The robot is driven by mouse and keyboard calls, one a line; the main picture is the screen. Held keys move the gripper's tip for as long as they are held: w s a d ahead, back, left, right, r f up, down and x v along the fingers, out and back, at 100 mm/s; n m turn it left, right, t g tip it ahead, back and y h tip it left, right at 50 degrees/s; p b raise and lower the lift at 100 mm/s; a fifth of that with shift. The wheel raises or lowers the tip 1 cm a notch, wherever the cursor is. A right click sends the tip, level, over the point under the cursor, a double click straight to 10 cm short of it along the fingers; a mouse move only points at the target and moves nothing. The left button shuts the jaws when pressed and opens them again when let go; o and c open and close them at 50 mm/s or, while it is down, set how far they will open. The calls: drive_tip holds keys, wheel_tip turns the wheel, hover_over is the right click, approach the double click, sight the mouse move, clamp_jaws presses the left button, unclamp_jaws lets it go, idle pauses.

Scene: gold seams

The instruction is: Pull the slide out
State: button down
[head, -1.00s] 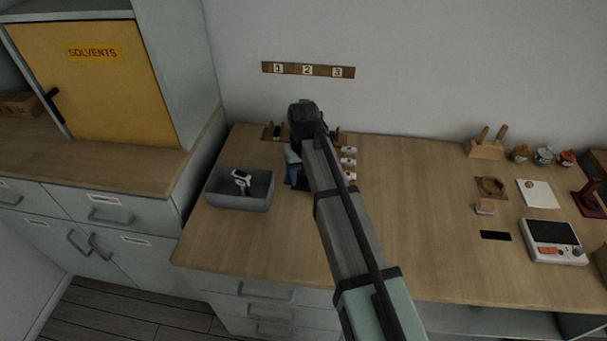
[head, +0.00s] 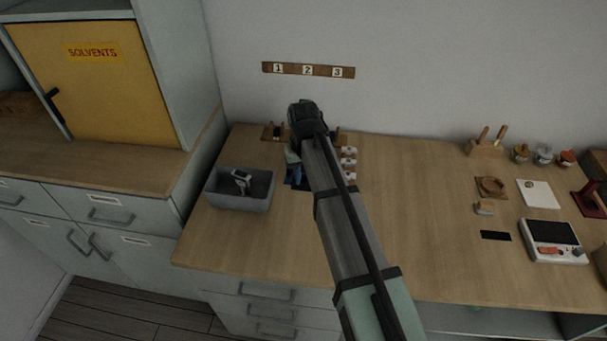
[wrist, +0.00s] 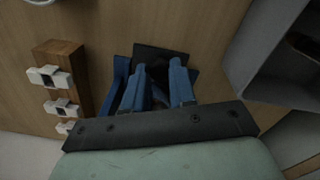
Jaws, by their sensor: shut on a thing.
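My gripper (wrist: 158,82) points down at the worktop, with its blue fingers close together in the wrist view. It is shut on a small dark thing between the fingertips, mostly hidden, and I cannot tell its shape. A black flat square (wrist: 160,52) lies on the wood just beyond the fingers. A blue part (wrist: 119,72) stands beside the left finger. In the head view my arm covers most of this spot, with only some blue showing at the gripper (head: 293,177). I cannot make out the slide for certain.
A grey bin (head: 239,201) with a white item inside stands left of my gripper. A wooden block with several white pieces (wrist: 59,107) stands on the other side. A wooden rack (head: 272,133) is behind.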

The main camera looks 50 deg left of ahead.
drive_tip(key=s+d, duration=0.6)
drive_tip(key=shift+s+d, duration=0.35)
drive_tip(key=c, duration=0.9)
unclamp_jaws()
drive_tip(key=shift+r, duration=0.1)
wheel_tip(320, 180, up, 14)
drive_tip(key=shift+f, duration=0.15)
drive_tip(key=shift+w, duration=0.15)
